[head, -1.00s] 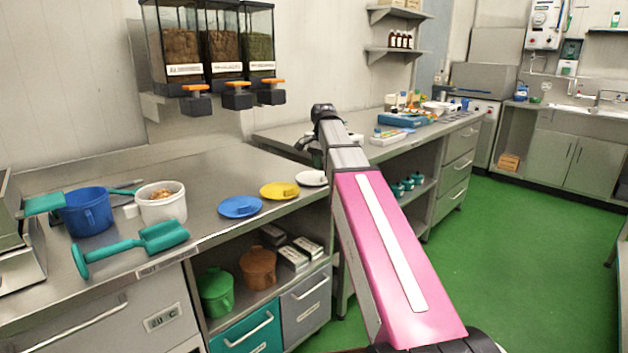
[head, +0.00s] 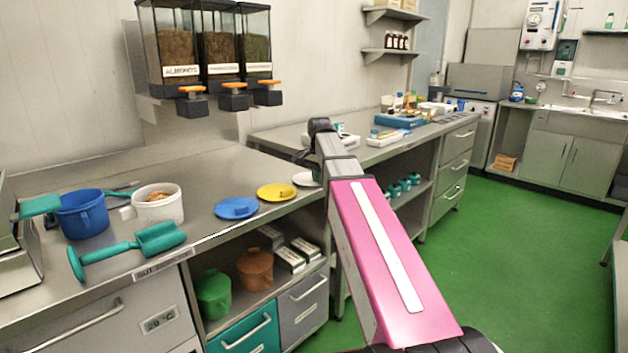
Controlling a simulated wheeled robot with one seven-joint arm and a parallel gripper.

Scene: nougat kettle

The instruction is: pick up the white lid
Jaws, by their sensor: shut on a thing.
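The white lid (head: 304,179) is a small pale disc at the right end of a row of lids on the steel counter (head: 215,180). My pink and grey arm covers its right part. My gripper (head: 316,158) is at the far end of the arm, over the lid, and is mostly hidden behind the arm. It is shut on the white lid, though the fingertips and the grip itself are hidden. I cannot tell any gap between the lid and the counter.
A yellow lid (head: 277,192) and a blue lid (head: 237,208) lie left of it. Dispensers (head: 208,50) hang above. A second counter (head: 290,136) runs behind the arm.

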